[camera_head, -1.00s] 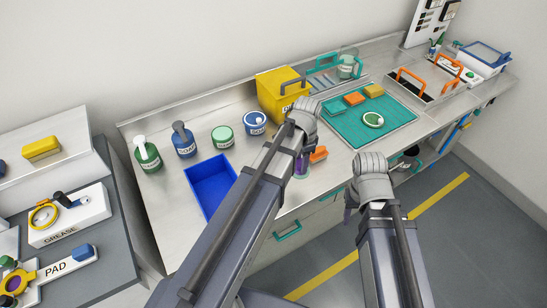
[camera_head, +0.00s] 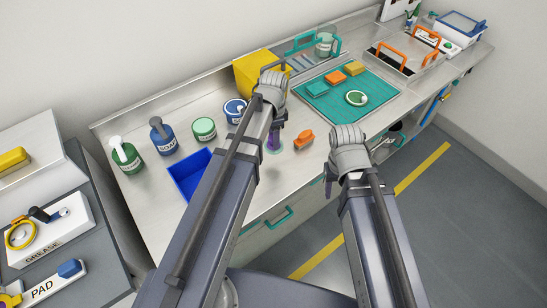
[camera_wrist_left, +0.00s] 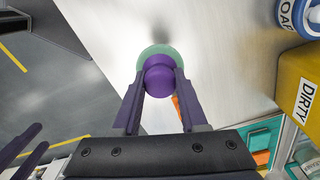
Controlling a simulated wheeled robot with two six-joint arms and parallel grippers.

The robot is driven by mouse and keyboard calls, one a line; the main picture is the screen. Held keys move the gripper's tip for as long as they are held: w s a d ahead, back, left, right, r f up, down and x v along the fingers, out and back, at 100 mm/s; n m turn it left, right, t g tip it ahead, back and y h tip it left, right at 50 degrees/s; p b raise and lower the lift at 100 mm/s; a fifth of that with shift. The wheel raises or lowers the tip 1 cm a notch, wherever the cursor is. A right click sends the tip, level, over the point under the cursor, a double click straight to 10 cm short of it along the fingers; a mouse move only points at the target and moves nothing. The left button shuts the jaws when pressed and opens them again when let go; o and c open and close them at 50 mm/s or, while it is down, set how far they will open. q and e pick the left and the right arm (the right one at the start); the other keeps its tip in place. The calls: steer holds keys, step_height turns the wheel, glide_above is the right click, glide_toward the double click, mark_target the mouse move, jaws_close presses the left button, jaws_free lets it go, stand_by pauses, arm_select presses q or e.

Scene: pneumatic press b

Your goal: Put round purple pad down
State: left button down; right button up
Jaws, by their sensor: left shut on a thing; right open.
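The round purple pad (camera_wrist_left: 159,75) has a purple knob above a pale green disc and sits between my left gripper's fingers in the left wrist view. My left gripper (camera_wrist_left: 160,86) is shut on the knob. In the head view, my left gripper (camera_head: 276,132) points down over the steel counter, with the pad's disc (camera_head: 272,149) low beneath it. I cannot tell whether the disc touches the counter. My right gripper (camera_head: 331,178) is empty by the counter's front edge, open, its fingers mostly hidden by the wrist.
An orange block (camera_head: 304,139) lies just right of the held pad. A blue tray (camera_head: 190,180) is to the left, with several jars behind it. A yellow DIRTY bin (camera_head: 250,70) stands behind. A teal mat (camera_head: 325,110) with sponges and a green-and-white round piece (camera_head: 357,98) is to the right.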

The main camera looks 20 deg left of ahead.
arm_select(q)
step_height(320, 180, down, 5)
steer(key=b, duration=0.3)
steer(key=shift+r+b, duration=0.1)
steer(key=shift+b, duration=0.25)
step_height(320, 180, down, 4)
steer(key=b, duration=0.3)
steer(key=shift+r+b, duration=0.15)
steer(key=shift+b, duration=0.2)
steer(key=shift+c, duration=2.2)
jaws_free()
step_height(320, 180, up, 12)
steer(key=p, duration=1.2)
steer(key=shift+r, duration=0.1)
steer(key=s+d+n+y, duration=0.1)
steer(key=s+d+n, duration=0.6)
steer(key=s+d, duration=0.3)
steer(key=s, duration=0.4)
steer(key=shift+s+d, duration=0.15)
steer(key=shift+d, duration=0.05)
